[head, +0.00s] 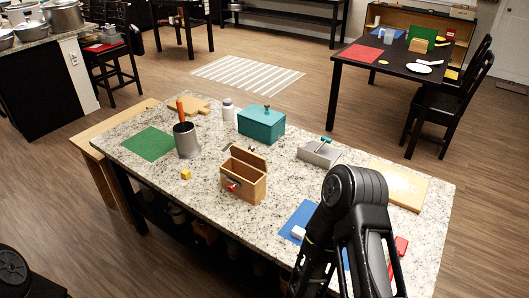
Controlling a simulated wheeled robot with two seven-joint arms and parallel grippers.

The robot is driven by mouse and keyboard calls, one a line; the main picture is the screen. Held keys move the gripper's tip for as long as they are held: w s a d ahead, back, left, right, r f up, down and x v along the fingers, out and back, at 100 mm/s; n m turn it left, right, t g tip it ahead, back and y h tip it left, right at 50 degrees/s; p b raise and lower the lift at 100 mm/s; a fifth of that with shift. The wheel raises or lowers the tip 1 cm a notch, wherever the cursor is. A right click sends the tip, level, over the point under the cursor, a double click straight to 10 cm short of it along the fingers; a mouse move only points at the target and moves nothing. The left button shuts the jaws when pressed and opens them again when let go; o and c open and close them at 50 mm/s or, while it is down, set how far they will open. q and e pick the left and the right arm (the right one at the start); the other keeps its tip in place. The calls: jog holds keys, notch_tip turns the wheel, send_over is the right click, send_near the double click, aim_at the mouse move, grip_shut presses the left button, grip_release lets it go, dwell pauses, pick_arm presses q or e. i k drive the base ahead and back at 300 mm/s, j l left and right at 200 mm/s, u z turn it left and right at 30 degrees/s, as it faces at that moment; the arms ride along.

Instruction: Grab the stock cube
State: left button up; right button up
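A small yellow cube (186,174), which looks like the stock cube, sits on the speckled stone counter (200,215) toward its front left. It lies just in front of a grey metal pot (186,141), apart from it, with clear counter around it. My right arm rises in front of the counter's right part, and its gripper does not show. My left gripper does not show either. No gripper is seen near the cube.
A wooden box (243,178) stands right of the cube, with a teal box (261,124) behind it. A green mat (149,143) lies to the left. A grey box (318,153), a blue mat (300,216) and a wooden board (399,187) are farther right.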

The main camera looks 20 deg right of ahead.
aim_at(186, 174)
jog(key=i+j+z, duration=0.2)
jog(key=z, duration=0.15)
jog(key=i+j+z, duration=0.15)
jog(key=j+z, duration=0.2)
jog(key=i+j+z, duration=0.1)
jog(key=j+z, duration=0.25)
jog(key=j, duration=0.15)
jog(key=j+z, duration=0.75)
jog(key=i+j, duration=0.05)
jog(key=j, duration=0.05)
